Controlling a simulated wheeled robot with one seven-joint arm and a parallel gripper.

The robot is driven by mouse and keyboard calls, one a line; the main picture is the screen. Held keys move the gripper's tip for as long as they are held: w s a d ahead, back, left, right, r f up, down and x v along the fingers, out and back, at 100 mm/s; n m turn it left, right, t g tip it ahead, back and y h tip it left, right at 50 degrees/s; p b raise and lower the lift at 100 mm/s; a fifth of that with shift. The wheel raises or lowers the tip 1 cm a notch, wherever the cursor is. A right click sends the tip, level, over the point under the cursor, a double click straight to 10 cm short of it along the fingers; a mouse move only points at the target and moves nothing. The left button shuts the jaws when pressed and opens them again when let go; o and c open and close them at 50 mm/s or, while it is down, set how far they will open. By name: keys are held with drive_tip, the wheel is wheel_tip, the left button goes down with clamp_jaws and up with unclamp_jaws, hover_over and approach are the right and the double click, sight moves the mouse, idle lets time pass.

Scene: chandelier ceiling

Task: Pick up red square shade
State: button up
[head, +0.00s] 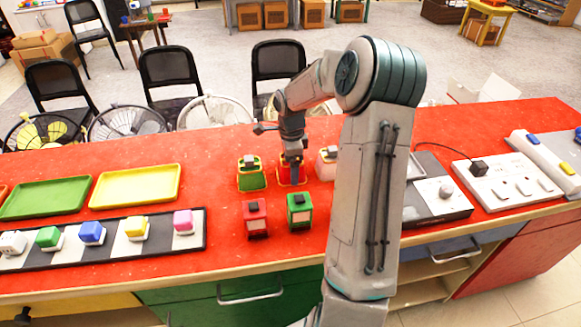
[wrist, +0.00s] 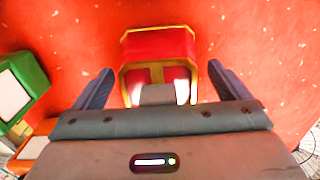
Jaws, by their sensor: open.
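A red square shade with gold-yellow edges (wrist: 158,45) lies ahead of and between the two fingers of my gripper (wrist: 160,88) in the wrist view. The fingers are apart, and I see no contact with the shade. In the head view my gripper (head: 291,157) points down over a red and yellow piece (head: 291,182) in the back row, which it partly hides. Another red block-shaped piece with a pale front (head: 256,218) stands in the front row, left of my gripper.
A green-and-yellow piece (head: 251,174) and a pale piece (head: 326,164) flank my gripper closely. A green piece (head: 299,211) stands in front. Green (head: 48,198) and yellow (head: 136,186) trays are at left; a power strip (head: 514,178) is at right.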

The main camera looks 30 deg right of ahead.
drive_tip(key=c, duration=1.1)
drive_tip(key=shift+r, duration=0.1)
